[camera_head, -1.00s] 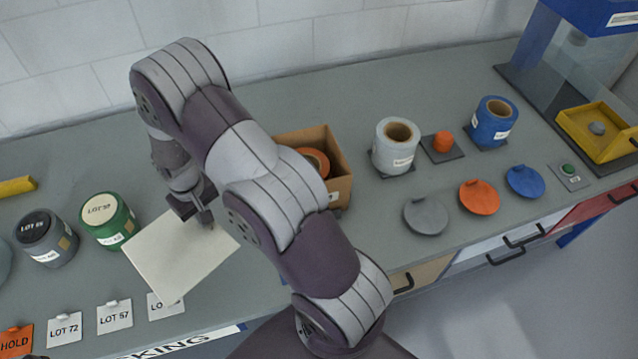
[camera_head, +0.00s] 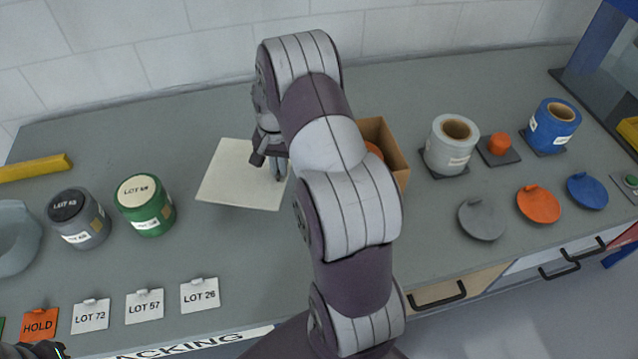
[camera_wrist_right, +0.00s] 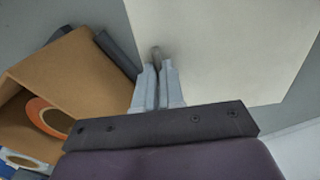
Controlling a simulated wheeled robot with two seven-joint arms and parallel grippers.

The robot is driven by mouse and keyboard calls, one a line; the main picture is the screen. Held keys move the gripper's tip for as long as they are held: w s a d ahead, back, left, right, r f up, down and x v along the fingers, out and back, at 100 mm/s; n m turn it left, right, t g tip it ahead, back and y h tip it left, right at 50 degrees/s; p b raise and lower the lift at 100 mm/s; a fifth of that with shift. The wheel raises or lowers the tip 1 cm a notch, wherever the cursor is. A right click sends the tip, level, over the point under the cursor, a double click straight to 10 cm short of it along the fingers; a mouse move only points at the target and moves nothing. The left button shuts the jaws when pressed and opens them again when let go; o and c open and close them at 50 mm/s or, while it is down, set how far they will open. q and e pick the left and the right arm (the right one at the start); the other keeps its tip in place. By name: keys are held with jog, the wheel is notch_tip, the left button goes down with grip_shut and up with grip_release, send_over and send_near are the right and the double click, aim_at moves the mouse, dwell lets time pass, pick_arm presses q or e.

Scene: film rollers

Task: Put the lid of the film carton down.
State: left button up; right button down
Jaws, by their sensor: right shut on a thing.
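The lid of the film carton is a flat cream square (camera_head: 232,188). It is left of the carton over the bench, and I cannot tell whether it touches the bench top. My right gripper (camera_head: 268,170) is shut on the small grey knob of the lid; its closed fingers (camera_wrist_right: 157,85) also show in the right wrist view, with the lid (camera_wrist_right: 225,45) beyond. The open brown carton (camera_head: 388,148) stands partly behind my right arm, with an orange-ended roller (camera_wrist_right: 50,118) inside.
A green tub (camera_head: 145,205) and a grey tub (camera_head: 78,218) stand left of the lid. Lot tags (camera_head: 199,295) lie along the front. A grey roller (camera_head: 450,146) and a blue roller (camera_head: 552,126) stand right of the carton. Bench behind the lid is clear.

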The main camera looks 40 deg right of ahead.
notch_tip(320, 180, down, 9)
jog(key=shift+r+p, duration=0.1)
jog(key=shift+p, duration=0.4)
jog(key=shift+f, duration=0.2)
jog(key=c, duration=1.2)
grip_release()
jog(key=shift+c, duration=0.2)
